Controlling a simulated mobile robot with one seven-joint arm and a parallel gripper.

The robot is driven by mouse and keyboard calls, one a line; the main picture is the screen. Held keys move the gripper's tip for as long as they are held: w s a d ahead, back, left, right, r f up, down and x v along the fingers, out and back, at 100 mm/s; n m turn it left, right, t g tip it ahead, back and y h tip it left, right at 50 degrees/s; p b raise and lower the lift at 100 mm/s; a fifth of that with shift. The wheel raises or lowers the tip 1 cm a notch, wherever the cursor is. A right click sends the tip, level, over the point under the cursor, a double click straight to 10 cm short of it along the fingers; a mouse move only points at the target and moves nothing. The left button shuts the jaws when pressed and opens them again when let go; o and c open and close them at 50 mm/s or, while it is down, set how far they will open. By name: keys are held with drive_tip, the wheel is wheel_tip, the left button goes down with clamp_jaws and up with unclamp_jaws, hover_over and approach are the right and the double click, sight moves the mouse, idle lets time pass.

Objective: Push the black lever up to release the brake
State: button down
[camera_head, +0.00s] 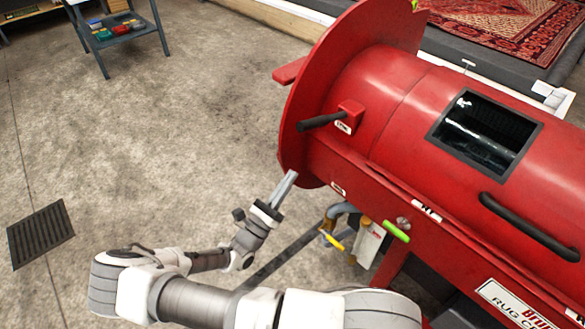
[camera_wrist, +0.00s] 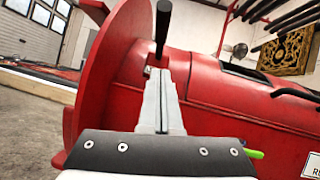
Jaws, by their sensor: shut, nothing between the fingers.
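The black lever (camera_head: 320,121) is a short bar that sticks out to the left from a red block (camera_head: 350,114) near the flanged end of the red drum machine. In the wrist view the lever (camera_wrist: 162,26) stands just above my fingertips in the picture. My gripper (camera_head: 291,174) is shut and empty. In the head view it is below the lever, with a visible gap, and its fingers point up towards the machine. In the wrist view the closed fingers (camera_wrist: 160,72) overlap the red drum, so the exact distance to the lever is hard to tell.
The red drum (camera_head: 395,85) has a dark window (camera_head: 485,130) and a long black handle (camera_head: 528,227). Below it are a green handle (camera_head: 396,232) and a yellow handle (camera_head: 332,240) near pipes. A floor grate (camera_head: 40,234) lies at left.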

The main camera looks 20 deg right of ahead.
approach(326, 120)
wheel_tip(326, 120, down, 3)
drive_tip(key=shift+w+d+r+b, duration=0.1)
drive_tip(key=shift+w+d+r, duration=0.25)
drive_tip(key=shift+r, duration=0.4)
drive_tip(key=shift+w+d+r+b, duration=0.15)
drive_tip(key=shift+w+r, duration=0.25)
drive_tip(key=shift+r, duration=0.3)
drive_tip(key=shift+w+d+r+b, duration=0.1)
drive_tip(key=shift+w+d+r, duration=0.25)
drive_tip(key=shift+r, duration=0.4)
drive_tip(key=shift+a, duration=0.15)
